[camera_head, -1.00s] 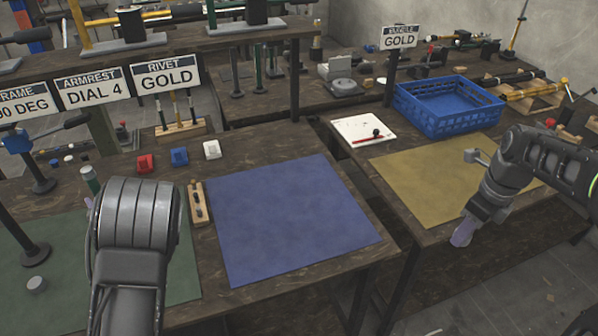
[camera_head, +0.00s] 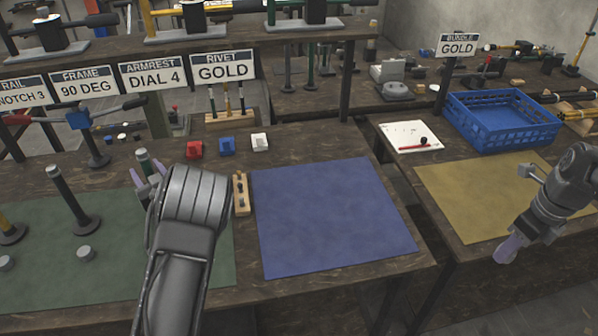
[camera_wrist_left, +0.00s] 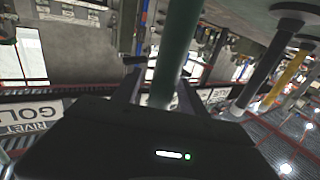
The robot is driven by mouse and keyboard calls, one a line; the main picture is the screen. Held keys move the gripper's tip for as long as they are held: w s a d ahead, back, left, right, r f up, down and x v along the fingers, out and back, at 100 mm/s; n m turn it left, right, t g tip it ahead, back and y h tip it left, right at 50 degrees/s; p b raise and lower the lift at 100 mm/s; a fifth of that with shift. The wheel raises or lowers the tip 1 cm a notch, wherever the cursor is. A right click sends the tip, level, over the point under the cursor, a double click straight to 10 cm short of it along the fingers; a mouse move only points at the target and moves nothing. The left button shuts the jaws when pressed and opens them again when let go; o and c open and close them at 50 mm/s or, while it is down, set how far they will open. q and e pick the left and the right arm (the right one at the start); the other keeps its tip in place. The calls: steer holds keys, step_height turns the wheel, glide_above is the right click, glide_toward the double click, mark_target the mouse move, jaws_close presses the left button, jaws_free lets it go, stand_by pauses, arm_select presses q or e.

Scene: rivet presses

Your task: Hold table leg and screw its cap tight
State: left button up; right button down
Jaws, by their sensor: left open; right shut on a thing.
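A green upright post (camera_head: 146,165) with a pale top, which looks like the table leg, stands at the back edge of the green mat (camera_head: 150,277). My left gripper (camera_head: 147,180) is at it, with lilac fingers on either side. In the left wrist view the green post (camera_wrist_left: 175,50) runs between the open fingers (camera_wrist_left: 160,95); I cannot tell whether they touch it. Loose grey round caps (camera_head: 85,253) lie on the mat. My right gripper (camera_head: 508,248) is shut, low over the right table's front edge; what it holds cannot be made out.
The blue mat (camera_head: 330,215) and yellow mat (camera_head: 470,200) are clear. A blue crate (camera_head: 505,125) stands at the back right.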

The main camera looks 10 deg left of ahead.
arm_select(q)
steer(key=shift+c, duration=0.2)
jaws_close()
stand_by(0.6)
stand_by(0.8)
